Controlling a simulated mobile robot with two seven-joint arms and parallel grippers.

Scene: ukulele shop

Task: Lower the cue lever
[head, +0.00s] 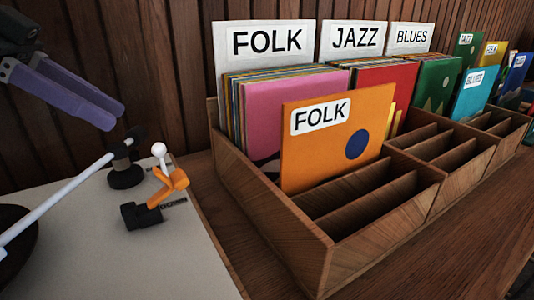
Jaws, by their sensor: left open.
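The cue lever (171,182) is an orange piece with a white ball knob at its upper end. It stands raised and tilted on a small black base on the turntable deck (120,255). A dark label beside the base seems to read DOWN. The white tonearm (60,195) runs from the lower left to a black pivot left of the lever. My left gripper (112,112), with purple fingers, is open and empty. It is up and to the left of the lever, apart from it. My right gripper is not in view.
A wooden record crate (275,215) stands right of the deck, with empty front slots. A wood-panelled wall (160,60) closes off the back.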

